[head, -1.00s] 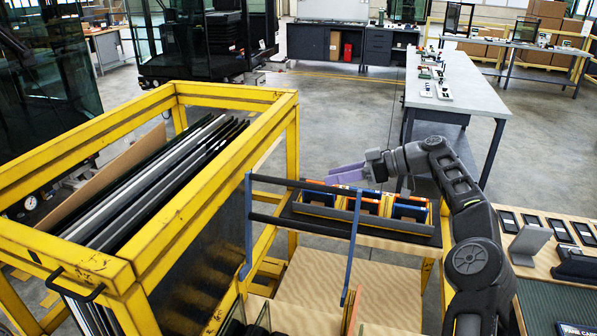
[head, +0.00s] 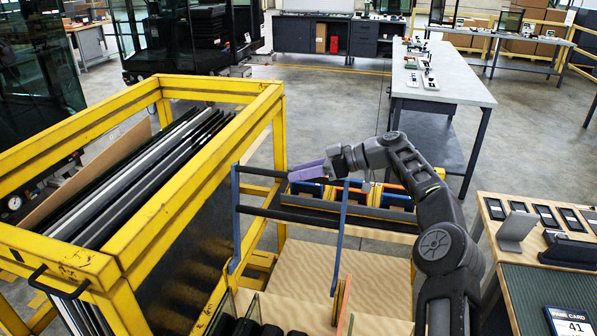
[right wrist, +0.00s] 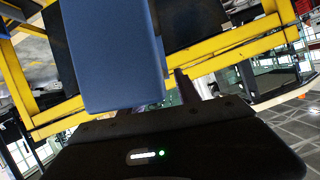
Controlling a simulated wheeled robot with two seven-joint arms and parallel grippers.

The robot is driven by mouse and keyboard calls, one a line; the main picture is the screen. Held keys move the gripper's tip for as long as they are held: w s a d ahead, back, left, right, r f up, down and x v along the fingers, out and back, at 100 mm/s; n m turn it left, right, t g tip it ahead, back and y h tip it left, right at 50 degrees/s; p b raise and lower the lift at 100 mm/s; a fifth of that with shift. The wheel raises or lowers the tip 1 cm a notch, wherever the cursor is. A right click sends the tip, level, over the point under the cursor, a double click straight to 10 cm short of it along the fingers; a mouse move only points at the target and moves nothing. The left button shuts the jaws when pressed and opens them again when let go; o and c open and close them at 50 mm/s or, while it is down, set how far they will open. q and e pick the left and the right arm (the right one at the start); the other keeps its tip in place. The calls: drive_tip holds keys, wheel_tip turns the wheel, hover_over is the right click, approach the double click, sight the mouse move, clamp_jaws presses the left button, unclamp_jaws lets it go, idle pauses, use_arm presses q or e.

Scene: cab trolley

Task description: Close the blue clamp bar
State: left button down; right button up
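The blue clamp bar is a frame of two slim blue posts, left (head: 237,222) and right (head: 341,235), joined by dark crossbars (head: 262,172). It stands raised beside the yellow trolley (head: 203,143). In the head view my right gripper (head: 292,175), with lavender fingers, points left at the upper crossbar, between the posts. It overlaps that crossbar; contact is unclear, and so is the finger gap. In the right wrist view a broad blue block (right wrist: 112,55) fills the upper middle; I cannot tell whether it is a finger or the clamp. My left gripper is not in view.
Dark and grey panels (head: 150,180) stand upright in the trolley. A bin row with blue and orange items (head: 395,200) lies behind the right post. A wooden bench (head: 510,262) with small dark devices is at right; a grey table (head: 440,88) stands behind.

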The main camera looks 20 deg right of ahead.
drive_tip(key=shift+w+a+f, duration=0.2)
drive_tip(key=shift+w+a, duration=0.05)
drive_tip(key=shift+a, duration=0.1)
drive_tip(key=shift+c, duration=0.3)
clamp_jaws()
idle(1.0)
